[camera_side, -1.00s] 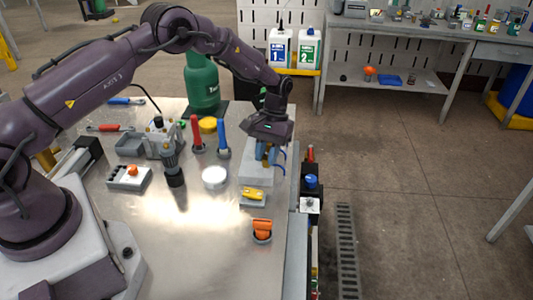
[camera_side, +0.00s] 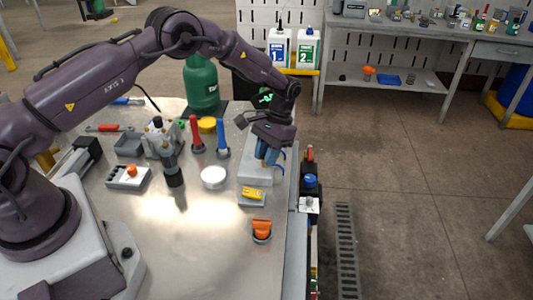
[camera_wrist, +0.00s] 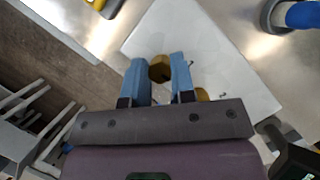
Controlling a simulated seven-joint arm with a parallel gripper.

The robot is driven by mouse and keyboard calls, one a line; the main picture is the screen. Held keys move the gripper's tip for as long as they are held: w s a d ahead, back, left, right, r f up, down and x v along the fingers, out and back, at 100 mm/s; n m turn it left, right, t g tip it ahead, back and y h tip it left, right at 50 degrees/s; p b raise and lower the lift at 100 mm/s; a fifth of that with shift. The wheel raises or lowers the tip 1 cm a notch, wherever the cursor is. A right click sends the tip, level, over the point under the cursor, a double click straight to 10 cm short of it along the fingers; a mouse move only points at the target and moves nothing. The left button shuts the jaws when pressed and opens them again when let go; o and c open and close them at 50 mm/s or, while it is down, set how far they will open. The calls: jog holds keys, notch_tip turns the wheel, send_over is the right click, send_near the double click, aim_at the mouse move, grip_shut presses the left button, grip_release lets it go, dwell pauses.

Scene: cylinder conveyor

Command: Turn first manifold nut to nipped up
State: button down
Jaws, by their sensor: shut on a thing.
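The manifold is a pale grey block (camera_side: 253,172) near the right edge of the steel bench. It fills the middle of the wrist view (camera_wrist: 200,45). A brass-coloured nut (camera_wrist: 160,70) stands on it between my blue fingertips. My gripper (camera_side: 268,158) points down onto the block, and its fingers are closed on this nut. A second brass piece (camera_wrist: 202,94) shows partly behind the right finger and the gripper body. In the side view my fingers hide the nut.
A yellow-handled piece (camera_side: 253,193) and an orange piece (camera_side: 262,230) sit in front of the block. A white disc (camera_side: 214,178) and upright blue (camera_side: 222,136) and red (camera_side: 196,132) handles stand left of it. The bench front is mostly clear.

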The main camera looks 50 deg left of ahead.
jog(key=c, duration=1)
grip_release()
jog(key=shift+o, duration=0.2)
jog(key=shift+r, duration=0.1)
jog(key=v, duration=1.2)
jog(key=shift+w+r, duration=0.15)
jog(key=shift+r, duration=0.25)
